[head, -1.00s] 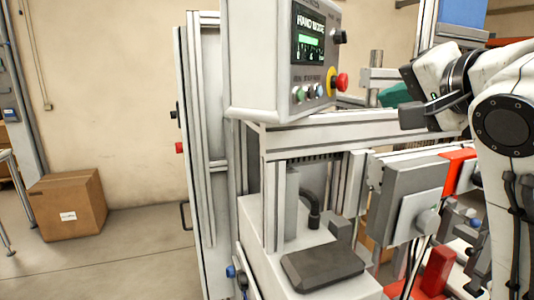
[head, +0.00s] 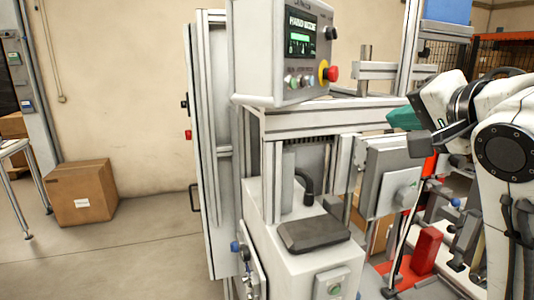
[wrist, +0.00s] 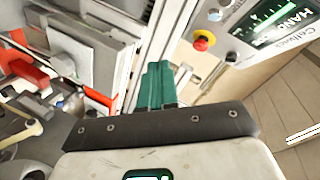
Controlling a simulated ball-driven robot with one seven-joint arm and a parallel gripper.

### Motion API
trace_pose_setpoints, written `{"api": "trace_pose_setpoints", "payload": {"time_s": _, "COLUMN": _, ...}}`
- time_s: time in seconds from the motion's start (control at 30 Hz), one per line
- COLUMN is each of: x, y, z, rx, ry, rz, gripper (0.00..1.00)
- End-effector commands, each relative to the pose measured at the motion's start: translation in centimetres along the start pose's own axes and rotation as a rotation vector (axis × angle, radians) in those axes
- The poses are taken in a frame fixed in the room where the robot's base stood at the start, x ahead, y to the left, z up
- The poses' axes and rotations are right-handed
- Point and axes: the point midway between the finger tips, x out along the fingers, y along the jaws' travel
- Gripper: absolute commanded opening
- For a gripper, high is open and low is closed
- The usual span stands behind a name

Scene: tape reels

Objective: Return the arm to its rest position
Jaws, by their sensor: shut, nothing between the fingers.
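My gripper (head: 405,117) shows at the right in the head view as teal fingers beyond the folded white wrist of my arm, which partly hides them. In the wrist view, the teal fingers (wrist: 158,85) stand together past a dark bar, shut with nothing between them. My arm is bent at the right of the head view, in front of the machine. The fingers appear apart from the machine parts around them.
A control box (head: 283,50) with a red stop button (head: 331,73) stands left of my arm. Below it is a machine frame with a dark pad (head: 314,233). A cardboard box (head: 82,192) sits at the far left. Floor (head: 130,260) at the lower left is clear.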

Motion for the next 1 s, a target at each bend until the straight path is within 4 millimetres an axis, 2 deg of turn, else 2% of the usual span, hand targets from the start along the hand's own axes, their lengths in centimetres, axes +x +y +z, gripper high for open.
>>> {"api": "trace_pose_setpoints", "payload": {"time_s": 0.23, "x": 1.8, "y": 5.2, "z": 2.7, "rx": -0.020, "ry": -0.048, "rz": 0.060, "gripper": 0.00}}
{"api": "trace_pose_setpoints", "payload": {"time_s": 0.37, "x": 2.8, "y": 9.3, "z": 5.0, "rx": -0.041, "ry": -0.087, "rz": 0.108, "gripper": 0.00}}
{"api": "trace_pose_setpoints", "payload": {"time_s": 0.47, "x": 3.5, "y": 13.8, "z": 7.8, "rx": -0.068, "ry": -0.134, "rz": 0.165, "gripper": 0.00}}
{"api": "trace_pose_setpoints", "payload": {"time_s": 0.6, "x": 3.6, "y": 20.9, "z": 12.6, "rx": -0.126, "ry": -0.217, "rz": 0.260, "gripper": 0.00}}
{"api": "trace_pose_setpoints", "payload": {"time_s": 0.77, "x": 2.1, "y": 29.0, "z": 18.7, "rx": -0.209, "ry": -0.332, "rz": 0.374, "gripper": 0.00}}
{"api": "trace_pose_setpoints", "payload": {"time_s": 0.87, "x": 0.1, "y": 33.9, "z": 22.5, "rx": -0.270, "ry": -0.416, "rz": 0.445, "gripper": 0.00}}
{"api": "trace_pose_setpoints", "payload": {"time_s": 1.0, "x": -3.9, "y": 40.4, "z": 27.6, "rx": -0.366, "ry": -0.549, "rz": 0.542, "gripper": 0.00}}
